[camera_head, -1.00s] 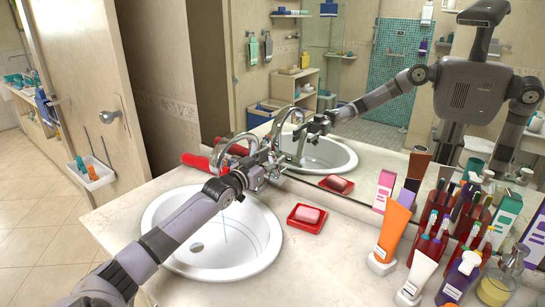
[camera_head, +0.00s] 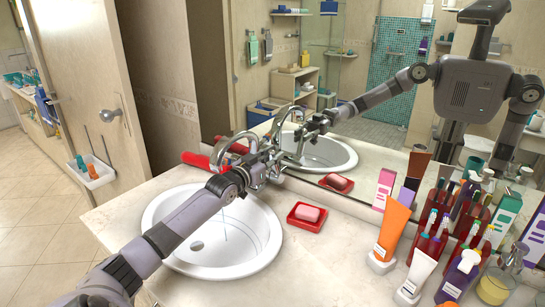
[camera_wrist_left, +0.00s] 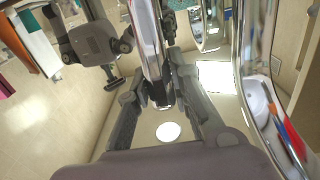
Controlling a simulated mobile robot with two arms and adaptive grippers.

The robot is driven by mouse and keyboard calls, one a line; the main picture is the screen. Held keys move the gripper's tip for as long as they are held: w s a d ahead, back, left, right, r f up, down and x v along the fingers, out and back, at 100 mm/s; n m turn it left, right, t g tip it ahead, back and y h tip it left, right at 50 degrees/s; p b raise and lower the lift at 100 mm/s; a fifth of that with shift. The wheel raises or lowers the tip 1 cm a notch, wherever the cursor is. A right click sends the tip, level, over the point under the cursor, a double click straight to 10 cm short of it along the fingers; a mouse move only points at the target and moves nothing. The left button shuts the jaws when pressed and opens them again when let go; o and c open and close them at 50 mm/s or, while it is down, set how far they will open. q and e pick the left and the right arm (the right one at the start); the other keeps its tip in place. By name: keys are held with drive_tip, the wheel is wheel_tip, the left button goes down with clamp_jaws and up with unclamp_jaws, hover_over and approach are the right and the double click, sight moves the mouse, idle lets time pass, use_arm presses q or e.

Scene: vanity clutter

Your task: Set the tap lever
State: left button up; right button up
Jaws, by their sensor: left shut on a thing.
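The chrome tap (camera_head: 228,146) stands behind the white sink, its curved spout over the basin. My left gripper (camera_head: 268,161) is at the right side of the tap, where the lever is, and is shut on it. Gripper and arm mostly hide the lever in the head view. In the left wrist view, the two dark fingers (camera_wrist_left: 160,88) close around a part beside shiny chrome; the lever's exact angle is hard to tell. A thin line of water shows above the white basin (camera_head: 250,262). My right gripper is out of view.
A red soap dish (camera_head: 304,226) with pink soap (camera_head: 308,214) sits right of the sink. An orange tube (camera_head: 392,232), a white tube (camera_head: 415,278) and several bottles crowd the right counter. The mirror (camera_head: 385,140) rises close behind the tap.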

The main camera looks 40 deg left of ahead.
use_arm(q)
clamp_jaws()
drive_tip(key=shift+r, duration=0.15)
drive_tip(key=w+g+p, duration=0.1)
drive_tip(key=p, duration=0.2)
drive_tip(key=w+r+g+p, duration=0.1)
drive_tip(key=p, duration=0.2)
drive_tip(key=shift+w+a+r+g, duration=0.1)
drive_tip(key=shift+w+a+g, duration=0.05)
drive_tip(key=shift+g, duration=0.25)
drive_tip(key=shift+w+f+g, duration=0.2)
drive_tip(key=shift+w+g, duration=0.1)
drive_tip(key=shift+w+f+g+p, duration=0.15)
drive_tip(key=shift+f+g+p, duration=0.1)
drive_tip(key=shift+g+p, duration=0.05)
